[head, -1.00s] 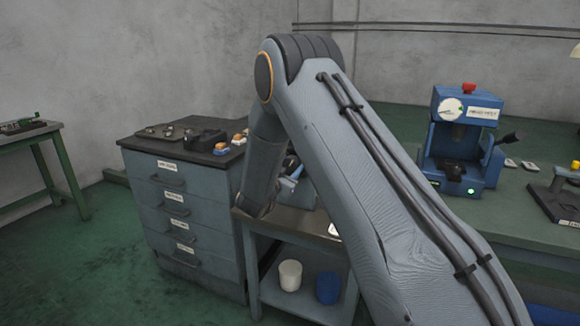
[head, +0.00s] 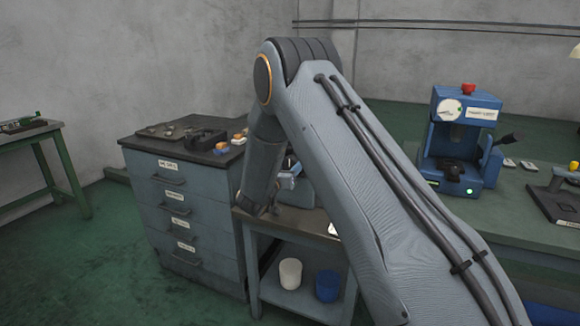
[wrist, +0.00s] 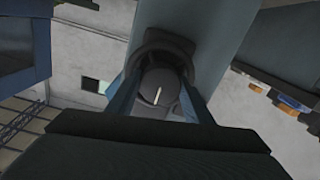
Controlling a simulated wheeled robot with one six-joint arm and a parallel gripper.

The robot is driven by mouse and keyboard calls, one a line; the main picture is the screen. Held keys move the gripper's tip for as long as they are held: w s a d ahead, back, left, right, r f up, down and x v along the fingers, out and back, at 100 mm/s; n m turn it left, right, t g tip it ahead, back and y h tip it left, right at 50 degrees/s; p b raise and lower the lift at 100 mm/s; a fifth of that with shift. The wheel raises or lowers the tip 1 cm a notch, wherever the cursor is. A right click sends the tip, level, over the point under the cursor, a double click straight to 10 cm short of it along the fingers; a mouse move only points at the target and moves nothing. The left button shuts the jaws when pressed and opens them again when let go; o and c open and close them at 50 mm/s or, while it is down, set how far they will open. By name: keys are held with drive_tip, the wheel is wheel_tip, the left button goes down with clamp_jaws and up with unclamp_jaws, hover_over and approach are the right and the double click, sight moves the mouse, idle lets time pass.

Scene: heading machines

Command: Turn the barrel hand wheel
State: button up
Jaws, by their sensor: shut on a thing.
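The hand wheel (wrist: 158,88) shows in the wrist view as a dark round knob with a white line on its face, set against a darker round collar. The blue fingers of my gripper (wrist: 162,98) stand on its left and right sides and are shut on it. The white line is nearly upright in this view, tilted slightly. In the head view my arm hides the wheel and most of the gripper; only a small light-blue part shows beside my wrist.
A grey drawer cabinet (head: 190,215) stands left of my arm, with small parts on its top. A low bench (head: 263,262) beside it holds a white cup (head: 290,273) and a blue cup (head: 327,286). A blue press (head: 463,140) stands on the right-hand table.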

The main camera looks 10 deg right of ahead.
idle(0.3)
drive_tip(key=o, duration=1)
drive_tip(key=shift+o, duration=0.2)
drive_tip(key=b+v, duration=0.1)
drive_tip(key=v, duration=0.7)
drive_tip(key=shift+w, duration=0.1)
